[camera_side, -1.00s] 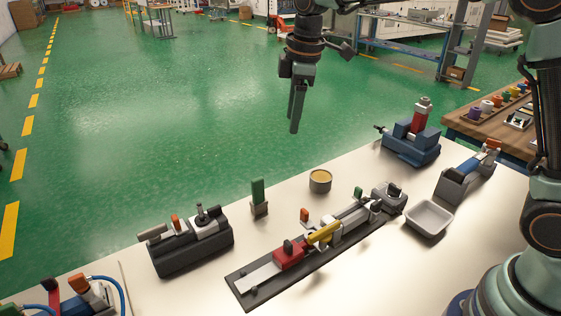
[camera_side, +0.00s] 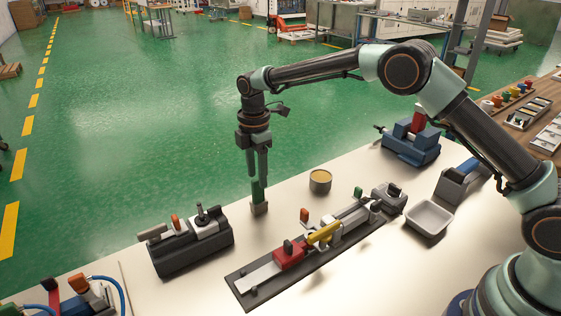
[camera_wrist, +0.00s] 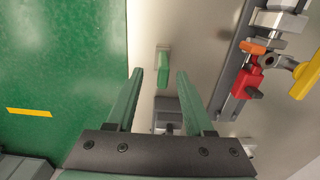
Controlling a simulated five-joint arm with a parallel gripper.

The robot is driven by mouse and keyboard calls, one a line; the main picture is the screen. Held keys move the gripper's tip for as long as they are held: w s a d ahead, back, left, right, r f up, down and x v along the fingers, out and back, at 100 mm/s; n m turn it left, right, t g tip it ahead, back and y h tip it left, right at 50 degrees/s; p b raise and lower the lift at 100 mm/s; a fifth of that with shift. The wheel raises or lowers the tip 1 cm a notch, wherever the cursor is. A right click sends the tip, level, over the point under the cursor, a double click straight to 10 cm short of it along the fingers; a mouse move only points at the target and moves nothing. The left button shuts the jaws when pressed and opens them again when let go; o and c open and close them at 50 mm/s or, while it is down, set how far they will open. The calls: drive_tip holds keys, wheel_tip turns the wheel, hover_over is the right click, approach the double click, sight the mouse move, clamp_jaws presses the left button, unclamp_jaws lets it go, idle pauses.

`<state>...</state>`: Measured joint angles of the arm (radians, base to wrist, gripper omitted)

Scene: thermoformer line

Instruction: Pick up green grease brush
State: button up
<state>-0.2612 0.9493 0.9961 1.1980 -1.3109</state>
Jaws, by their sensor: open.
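The green grease brush (camera_side: 259,195) stands upright in a small grey holder (camera_side: 259,209) on the pale bench, left of the small round tin. My gripper (camera_side: 258,178) points down with its fingers at the brush's upper part. In the wrist view the brush (camera_wrist: 162,67) shows between the two open green fingers (camera_wrist: 160,76), with a gap on each side. I cannot tell whether the fingertips have come down around the brush or are just above it. The gripper holds nothing.
A dark fixture (camera_side: 192,251) stands left of the brush. A long rail fixture (camera_side: 250,287) with red and yellow parts lies to the right and front. A round tin (camera_side: 320,183), a grey tray (camera_side: 429,219) and a blue vise (camera_side: 411,147) stand further right. Bare bench lies around the holder.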

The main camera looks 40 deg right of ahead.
sight(259, 204)
drive_tip(key=shift+s+a+f, duration=0.1)
drive_tip(key=shift+f, duration=1.45)
drive_tip(key=shift+s+f, duration=0.1)
drive_tip(key=shift+f, duration=1.45)
clamp_jaws()
